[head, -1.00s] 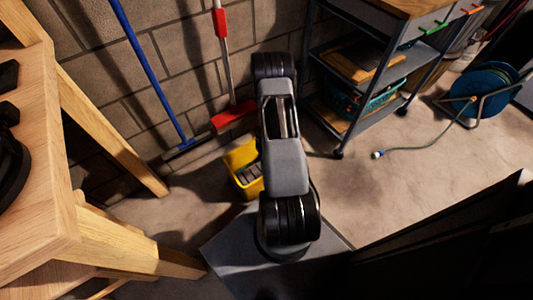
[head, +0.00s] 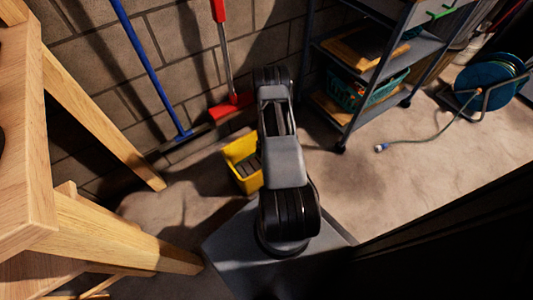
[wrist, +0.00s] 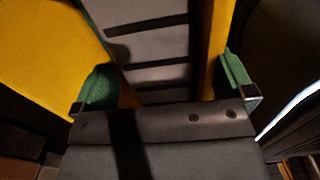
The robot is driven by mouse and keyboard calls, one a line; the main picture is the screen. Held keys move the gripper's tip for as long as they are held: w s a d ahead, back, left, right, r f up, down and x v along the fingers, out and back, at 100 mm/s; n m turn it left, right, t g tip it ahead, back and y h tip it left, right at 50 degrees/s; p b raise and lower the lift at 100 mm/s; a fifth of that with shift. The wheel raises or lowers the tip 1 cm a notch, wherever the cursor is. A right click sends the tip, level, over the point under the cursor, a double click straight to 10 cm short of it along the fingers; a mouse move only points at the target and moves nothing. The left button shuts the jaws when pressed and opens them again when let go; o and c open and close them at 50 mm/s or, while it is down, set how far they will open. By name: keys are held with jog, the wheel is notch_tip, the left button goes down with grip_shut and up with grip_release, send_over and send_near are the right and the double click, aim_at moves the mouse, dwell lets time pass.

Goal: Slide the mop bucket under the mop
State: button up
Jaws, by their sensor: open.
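The yellow mop bucket (head: 243,162) stands on the floor near the wall, partly hidden behind my arm. A grey slatted part shows inside it. A mop with a red head (head: 230,107) and a red-and-white handle leans on the wall just behind the bucket. Its head looks apart from the bucket. In the wrist view, the green-padded fingers of my gripper (wrist: 168,84) are spread, with the slatted grey part (wrist: 150,45) and a yellow bucket wall between and beyond them. I cannot tell whether the fingers touch the bucket. The head view hides my gripper behind my arm.
A blue-handled broom (head: 150,75) leans on the wall left of the mop. A wooden table (head: 40,160) stands close on the left. A wheeled metal shelf (head: 352,105) stands to the right, with a hose reel (head: 487,82) beyond.

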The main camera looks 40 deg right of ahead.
jog(key=shift+f+b, duration=0.4)
jog(key=shift+f, duration=1)
jog(key=shift+c, duration=0.3)
jog(key=c, duration=1.5)
jog(key=shift+o, duration=0.2)
jog(key=shift+w, duration=0.2)
